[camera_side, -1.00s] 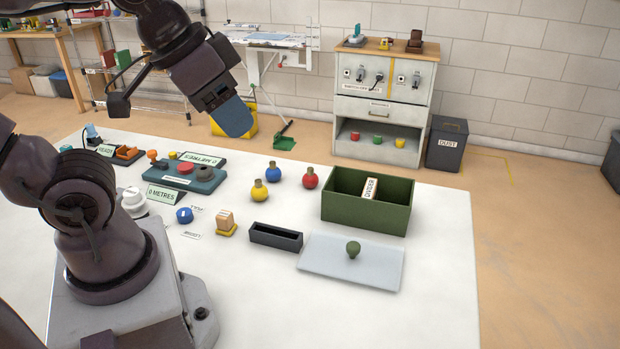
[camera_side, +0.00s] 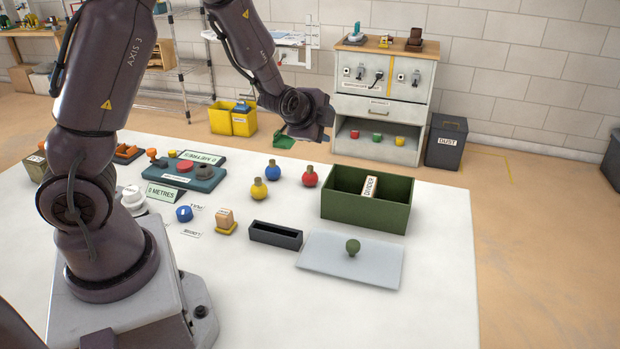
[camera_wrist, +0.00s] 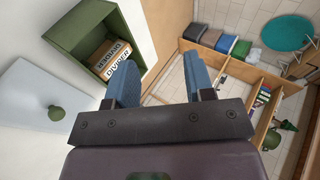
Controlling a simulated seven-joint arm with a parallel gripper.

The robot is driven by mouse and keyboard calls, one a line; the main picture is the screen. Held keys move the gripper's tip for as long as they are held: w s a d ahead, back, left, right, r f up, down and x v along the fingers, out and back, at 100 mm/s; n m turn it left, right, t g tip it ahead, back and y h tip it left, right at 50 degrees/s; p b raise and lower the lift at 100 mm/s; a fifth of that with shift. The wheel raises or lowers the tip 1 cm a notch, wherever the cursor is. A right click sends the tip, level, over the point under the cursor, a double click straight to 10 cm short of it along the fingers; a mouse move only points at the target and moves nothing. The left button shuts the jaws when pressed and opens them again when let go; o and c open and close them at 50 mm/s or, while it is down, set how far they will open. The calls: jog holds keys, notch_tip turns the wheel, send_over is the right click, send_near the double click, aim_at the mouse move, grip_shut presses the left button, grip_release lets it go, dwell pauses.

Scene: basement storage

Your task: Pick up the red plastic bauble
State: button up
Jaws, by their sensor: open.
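The red bauble (camera_side: 310,177) with a brownish cap stands on the white table, left of the green box (camera_side: 340,212), beside the blue bauble (camera_side: 273,171) and the yellow bauble (camera_side: 259,190). It does not show in the wrist view. My gripper (camera_wrist: 162,82) is open, with two blue fingers apart and nothing between them. In the side view my wrist is above and behind the baubles, near the table's back edge, and the fingers cannot be made out. The wrist view shows the green box to the left of the fingers.
A divider block (camera_side: 369,188) is inside the green box. A pale lid with a green knob (camera_side: 353,247) and a dark narrow tray (camera_side: 276,236) lie in front. A teal button panel (camera_side: 186,176) is left. The table's right front is clear.

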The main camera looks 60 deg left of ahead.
jog(key=a+f+m+t+y, duration=0.2)
jog(key=a+f+m+y, duration=0.2)
jog(key=a+f+m, duration=0.25)
jog(key=m+t+h, duration=0.1)
jog(key=m+t, duration=0.4)
jog(key=m, duration=0.9)
send_over(308, 168)
jog(key=s, duration=0.2)
notch_tip(308, 168, down, 4)
jog(key=f, duration=0.4)
jog(key=d+f, duration=0.1)
jog(key=f, duration=0.2)
jog(key=shift+x, duration=1.05)
jog(key=shift+w+a+f, duration=0.2)
jog(key=shift+w, duration=0.25)
grip_shut()
